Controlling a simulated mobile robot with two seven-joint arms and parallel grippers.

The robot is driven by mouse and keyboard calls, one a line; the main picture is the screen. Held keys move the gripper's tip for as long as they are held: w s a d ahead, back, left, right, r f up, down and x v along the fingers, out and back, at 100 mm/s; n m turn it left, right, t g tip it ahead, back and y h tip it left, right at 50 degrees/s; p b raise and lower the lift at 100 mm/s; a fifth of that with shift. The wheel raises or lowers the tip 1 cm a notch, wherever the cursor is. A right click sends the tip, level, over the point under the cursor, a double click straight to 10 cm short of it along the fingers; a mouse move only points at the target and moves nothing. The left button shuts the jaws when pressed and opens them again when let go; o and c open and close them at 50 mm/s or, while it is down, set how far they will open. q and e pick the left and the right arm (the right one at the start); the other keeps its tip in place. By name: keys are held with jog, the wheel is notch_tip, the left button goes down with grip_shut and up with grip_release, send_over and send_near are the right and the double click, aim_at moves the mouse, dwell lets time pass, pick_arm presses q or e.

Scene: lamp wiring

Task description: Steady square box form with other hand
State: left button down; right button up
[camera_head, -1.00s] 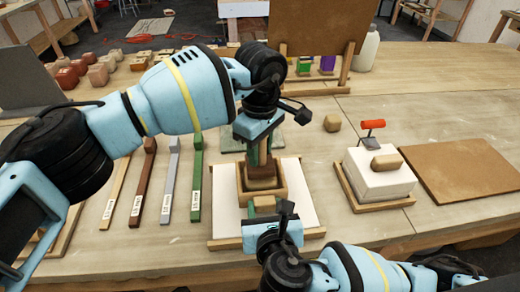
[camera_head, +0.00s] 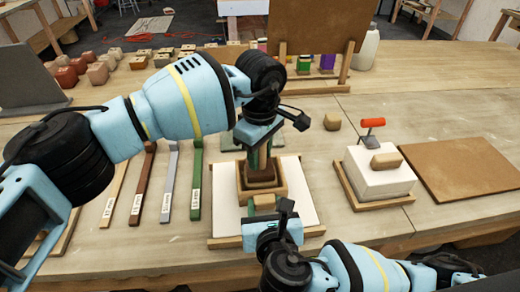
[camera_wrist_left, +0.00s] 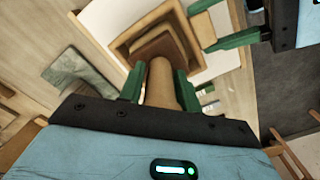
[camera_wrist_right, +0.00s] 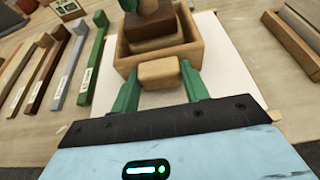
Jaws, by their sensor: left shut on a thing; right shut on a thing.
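The square box form (camera_head: 242,190) is a light wooden frame standing on a white board (camera_head: 303,200). A brown block (camera_wrist_right: 158,27) sits inside its walls. My left gripper (camera_head: 260,158) is above the form, shut on an upright wooden handle (camera_wrist_left: 161,82) that rises from the brown block. My right gripper (camera_head: 266,210) is at the form's near side, shut on a small wooden grip block (camera_wrist_right: 160,72) against the form's front wall (camera_wrist_right: 190,56). Both grippers' green fingers show in the wrist views. The inside floor of the form is hidden.
Several labelled strips (camera_head: 196,185) lie to the left. A white block (camera_head: 378,180) with a red-handled tool (camera_head: 372,124) stands on a wooden base at right, beside a brown board (camera_head: 460,170). A tall panel (camera_head: 318,25) stands behind. Table between form and white block is clear.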

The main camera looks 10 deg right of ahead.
pick_arm(q)
jog(key=shift+f, duration=0.25)
jog(key=shift+r, duration=1.15)
jog(key=shift+f, duration=1)
jog(key=shift+f, duration=0.15)
jog(key=shift+r, duration=1.15)
jog(key=shift+f, duration=1.1)
